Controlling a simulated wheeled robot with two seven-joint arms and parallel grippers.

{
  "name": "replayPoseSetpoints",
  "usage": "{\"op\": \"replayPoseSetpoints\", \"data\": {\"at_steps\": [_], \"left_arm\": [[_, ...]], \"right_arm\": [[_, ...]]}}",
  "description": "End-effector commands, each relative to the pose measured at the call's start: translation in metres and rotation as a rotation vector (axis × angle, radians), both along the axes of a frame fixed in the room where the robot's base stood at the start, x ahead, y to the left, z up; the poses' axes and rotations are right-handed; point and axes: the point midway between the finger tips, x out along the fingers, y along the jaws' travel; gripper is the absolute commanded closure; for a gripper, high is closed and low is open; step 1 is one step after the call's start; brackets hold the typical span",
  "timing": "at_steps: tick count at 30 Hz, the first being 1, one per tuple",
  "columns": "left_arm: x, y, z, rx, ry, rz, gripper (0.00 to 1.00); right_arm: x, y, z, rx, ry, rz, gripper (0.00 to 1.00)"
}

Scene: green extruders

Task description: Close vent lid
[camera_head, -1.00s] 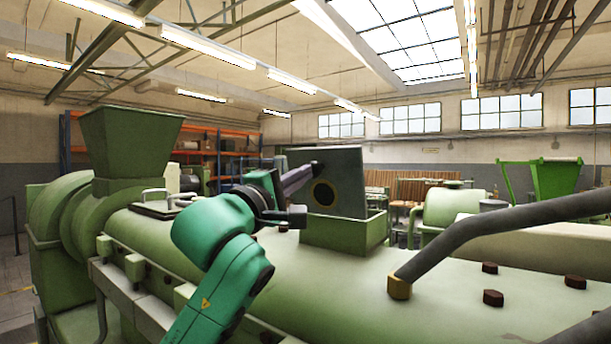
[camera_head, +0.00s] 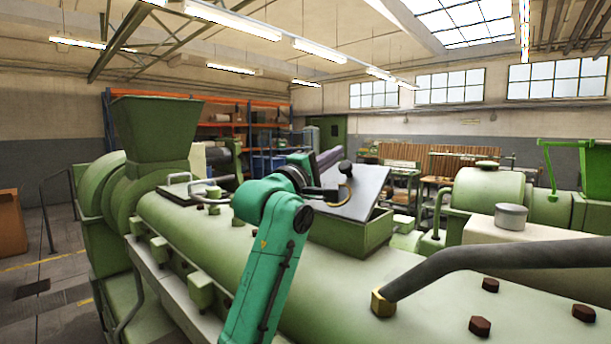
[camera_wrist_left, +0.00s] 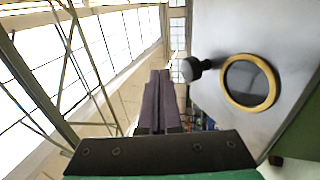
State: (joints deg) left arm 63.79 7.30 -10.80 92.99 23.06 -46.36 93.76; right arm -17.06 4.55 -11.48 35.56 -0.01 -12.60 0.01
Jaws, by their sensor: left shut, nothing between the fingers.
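The vent lid (camera_head: 362,196) is a flat grey plate on top of a green vent box (camera_head: 345,236) on the machine barrel. It is tilted, partly open over the box. In the left wrist view the lid (camera_wrist_left: 217,110) fills the right side, with a brass-ringed round window (camera_wrist_left: 250,82) and a black knob (camera_wrist_left: 192,69). My left gripper (camera_head: 332,157) is just left of the lid and its knob. Its purple fingers are shut and empty in the left wrist view (camera_wrist_left: 160,76). I cannot tell whether they touch the lid. My right gripper is not in view.
A thick grey pipe (camera_head: 480,258) rises from a brass fitting at the right front. A hopper (camera_head: 155,135) stands at the left. A smaller hatch with a handle (camera_head: 195,192) lies left of my arm. Bolts dot the barrel. Space above the box is open.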

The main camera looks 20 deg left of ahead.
Motion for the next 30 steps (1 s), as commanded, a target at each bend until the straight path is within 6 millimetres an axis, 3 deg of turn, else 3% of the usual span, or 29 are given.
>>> {"op": "replayPoseSetpoints", "data": {"at_steps": [9, 15, 22, 30], "left_arm": [[0.034, -0.014, -0.001, 0.005, 0.015, 0.000, 1.00], [0.054, -0.023, -0.012, 0.080, 0.195, -0.001, 1.00], [0.073, -0.030, -0.030, 0.212, 0.511, 0.001, 1.00], [0.088, -0.036, -0.052, 0.254, 0.620, -0.001, 1.00]], "right_arm": [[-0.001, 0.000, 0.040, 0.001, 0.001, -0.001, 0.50], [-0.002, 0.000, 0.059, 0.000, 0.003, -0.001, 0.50], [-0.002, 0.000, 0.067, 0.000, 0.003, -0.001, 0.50], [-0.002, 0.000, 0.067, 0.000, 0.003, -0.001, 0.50]]}}
